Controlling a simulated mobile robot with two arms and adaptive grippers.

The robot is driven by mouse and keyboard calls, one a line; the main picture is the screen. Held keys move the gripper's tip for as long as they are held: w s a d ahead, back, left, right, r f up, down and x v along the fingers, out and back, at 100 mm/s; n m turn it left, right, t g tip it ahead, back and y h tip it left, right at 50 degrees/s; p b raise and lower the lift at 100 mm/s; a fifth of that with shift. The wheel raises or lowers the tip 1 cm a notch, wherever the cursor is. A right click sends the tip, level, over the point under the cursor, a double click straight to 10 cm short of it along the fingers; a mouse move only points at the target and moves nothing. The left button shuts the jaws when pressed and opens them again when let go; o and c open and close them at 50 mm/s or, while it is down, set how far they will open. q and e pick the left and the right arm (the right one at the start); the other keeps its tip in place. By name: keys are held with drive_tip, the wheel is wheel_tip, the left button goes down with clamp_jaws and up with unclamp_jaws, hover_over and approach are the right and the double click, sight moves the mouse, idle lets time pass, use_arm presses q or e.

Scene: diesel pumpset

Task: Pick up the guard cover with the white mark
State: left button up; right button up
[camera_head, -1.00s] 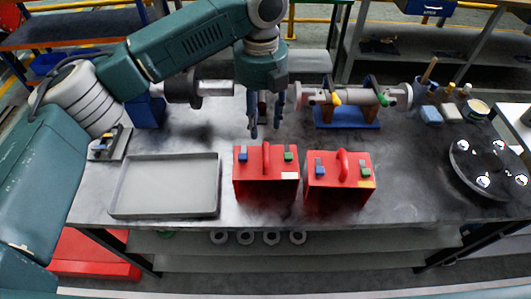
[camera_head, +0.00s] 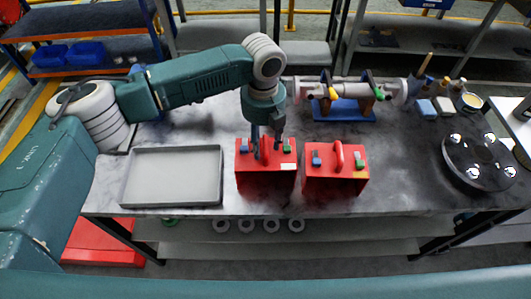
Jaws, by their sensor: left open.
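Two red guard covers with arched handles stand side by side at the table's front. The left guard cover (camera_head: 265,181) bears a white mark (camera_head: 288,167) at its front right, with a blue and a green latch on top. The right guard cover (camera_head: 335,184) bears a yellow mark at its front right. My left gripper (camera_head: 266,151) is open, pointing down at the top of the white-marked cover. Its fingers are around or just above the handle, which they partly hide; I cannot tell if they touch it. My right gripper is not in view.
An empty grey tray (camera_head: 172,177) lies left of the covers. A shaft on a blue stand (camera_head: 345,108) is behind them. A dark round plate (camera_head: 479,162) with shiny knobs is at the right, near small bottles and blocks. Table between is clear.

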use_arm(q)
clamp_jaws()
drive_tip(key=shift+r, duration=0.15)
drive_tip(key=shift+r, duration=0.1)
